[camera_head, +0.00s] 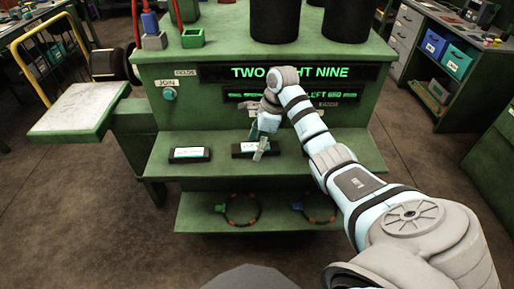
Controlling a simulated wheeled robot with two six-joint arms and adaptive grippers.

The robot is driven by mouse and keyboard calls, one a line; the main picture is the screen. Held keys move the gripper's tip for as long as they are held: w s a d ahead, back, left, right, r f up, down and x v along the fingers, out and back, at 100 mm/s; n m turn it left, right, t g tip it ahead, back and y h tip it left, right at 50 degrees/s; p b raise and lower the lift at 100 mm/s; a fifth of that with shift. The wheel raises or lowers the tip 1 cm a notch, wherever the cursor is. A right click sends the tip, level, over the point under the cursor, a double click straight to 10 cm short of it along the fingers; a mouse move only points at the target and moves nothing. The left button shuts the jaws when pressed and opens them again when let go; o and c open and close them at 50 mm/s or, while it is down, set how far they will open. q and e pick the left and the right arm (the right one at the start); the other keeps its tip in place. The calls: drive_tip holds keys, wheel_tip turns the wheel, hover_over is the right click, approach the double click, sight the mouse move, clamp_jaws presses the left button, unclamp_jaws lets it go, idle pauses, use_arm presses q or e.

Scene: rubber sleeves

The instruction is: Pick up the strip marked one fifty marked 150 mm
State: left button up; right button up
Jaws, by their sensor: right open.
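Two dark strips with pale labels lie on the upper green shelf. The left strip (189,154) lies clear of any gripper. The right strip (243,149) lies beside my right gripper (262,150), which is open and points down over its right part. The label writing is too small to read, so I cannot tell which strip is marked 150 mm. The gripper and wrist hide part of the right strip. I cannot tell whether the fingers touch it. My left gripper is not in view.
The green shelf (164,168) has free room at its left end. A lower shelf (270,222) holds two dark rings with coloured parts. A lit sign panel (290,73) stands behind, with black cylinders (275,20) above. A grey-topped side table (80,108) is at left.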

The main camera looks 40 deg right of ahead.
drive_tip(key=shift+w+a+f, duration=0.1)
drive_tip(key=shift+c, duration=1)
drive_tip(key=c, duration=1.1)
